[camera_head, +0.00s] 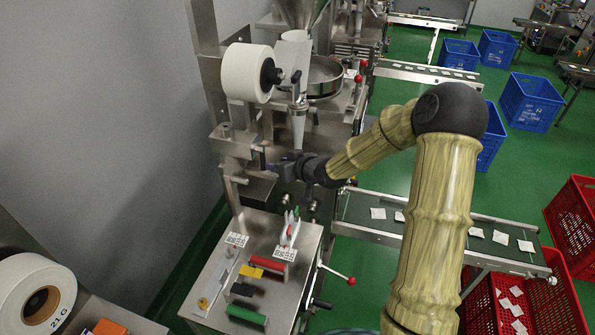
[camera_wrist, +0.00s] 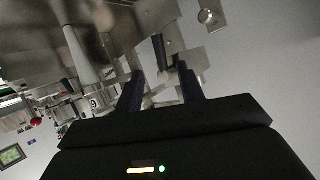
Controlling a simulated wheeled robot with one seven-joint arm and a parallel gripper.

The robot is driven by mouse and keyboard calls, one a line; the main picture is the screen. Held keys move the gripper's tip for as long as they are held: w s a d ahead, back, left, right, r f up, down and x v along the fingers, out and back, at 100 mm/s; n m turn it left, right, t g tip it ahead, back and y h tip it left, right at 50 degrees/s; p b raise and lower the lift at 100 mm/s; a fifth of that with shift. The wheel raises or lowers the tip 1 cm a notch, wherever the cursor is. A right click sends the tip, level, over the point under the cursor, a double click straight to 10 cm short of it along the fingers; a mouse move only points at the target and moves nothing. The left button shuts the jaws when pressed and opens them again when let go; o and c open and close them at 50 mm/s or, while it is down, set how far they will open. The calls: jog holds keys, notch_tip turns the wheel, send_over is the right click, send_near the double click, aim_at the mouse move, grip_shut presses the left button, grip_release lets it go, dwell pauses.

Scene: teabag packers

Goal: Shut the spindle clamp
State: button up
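A white paper roll (camera_head: 246,73) sits on a spindle high on the packing machine. A black hub (camera_head: 268,75) stands at the roll's face, with a small dark lever (camera_head: 296,77) beside it. Lower down, a dark upright handle (camera_head: 262,158) is on the steel bracket. I cannot tell which of these is the spindle clamp, or its state. My gripper (camera_head: 275,164) is beside the bracket, below the roll. In the wrist view my gripper (camera_wrist: 160,82) is open, its fingers apart. A dark handle (camera_wrist: 161,52) shows between and beyond the fingertips; contact is unclear.
A steel bench (camera_head: 213,292) with coloured blocks and a red-knobbed lever (camera_head: 350,281) lies below. A conveyor (camera_head: 385,232) with teabags runs right. A steel hopper pan (camera_head: 326,78) stands behind the roll. The grey wall (camera_head: 100,120) closes the left side.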

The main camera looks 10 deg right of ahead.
jog(key=v, duration=0.8)
jog(key=shift+b, duration=0.35)
jog(key=shift+r, duration=0.1)
jog(key=shift+w, duration=0.1)
jog(key=c, duration=0.6)
jog(key=shift+w+m, duration=0.15)
jog(key=shift+m, duration=0.35)
grip_shut()
jog(key=w+d+f+m+t+y+b, duration=0.1)
jog(key=w+f+m, duration=0.6)
jog(key=m, duration=1)
jog(key=shift+d+f+m+t+y, duration=0.35)
jog(key=shift+d+t, duration=0.2)
jog(key=shift+t, duration=0.65)
